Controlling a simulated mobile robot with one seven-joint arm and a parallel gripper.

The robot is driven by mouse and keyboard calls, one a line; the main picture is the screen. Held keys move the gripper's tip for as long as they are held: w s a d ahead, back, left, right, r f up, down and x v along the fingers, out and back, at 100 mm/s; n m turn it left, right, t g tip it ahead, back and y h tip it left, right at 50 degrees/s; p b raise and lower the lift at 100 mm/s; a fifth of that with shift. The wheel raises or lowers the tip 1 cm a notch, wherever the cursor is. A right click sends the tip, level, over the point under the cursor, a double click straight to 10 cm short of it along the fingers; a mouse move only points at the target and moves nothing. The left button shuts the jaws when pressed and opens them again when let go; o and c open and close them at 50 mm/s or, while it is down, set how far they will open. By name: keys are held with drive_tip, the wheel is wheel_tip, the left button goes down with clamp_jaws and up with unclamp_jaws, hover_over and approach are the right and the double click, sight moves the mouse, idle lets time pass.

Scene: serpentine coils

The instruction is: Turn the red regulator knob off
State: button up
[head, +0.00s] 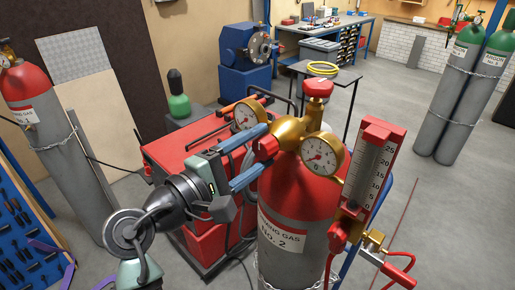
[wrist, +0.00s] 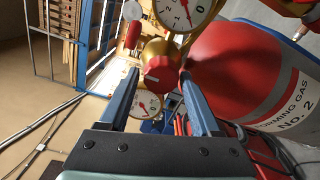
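The red regulator knob (wrist: 161,74) faces the wrist camera, on the brass regulator body, with a small pale mark on its left half. It also shows in the head view (head: 266,148), on the left side of the regulator. My gripper (head: 265,149) is open, its two blue fingers spread above and below the knob in the head view. In the wrist view the fingertips (wrist: 159,76) stand left and right of the knob. A gap shows at the left finger; I cannot tell whether the right one touches. The regulator sits on a red-topped gas cylinder (head: 283,237) marked No. 2.
Two dial gauges, the left (head: 247,114) and the right (head: 322,155), flank the knob closely. A red cylinder-top handwheel (head: 318,88) stands above. A flowmeter (head: 372,170) is at right. A red machine (head: 190,150) stands behind my arm. Open floor lies at right.

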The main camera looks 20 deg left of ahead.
drive_tip(key=shift+o, duration=0.8)
drive_tip(key=shift+s+f, duration=0.1)
drive_tip(key=shift+s, duration=0.05)
drive_tip(key=b+v, duration=0.6)
drive_tip(key=v, duration=0.6)
drive_tip(key=shift+s, duration=0.35)
drive_tip(key=shift+a, duration=0.15)
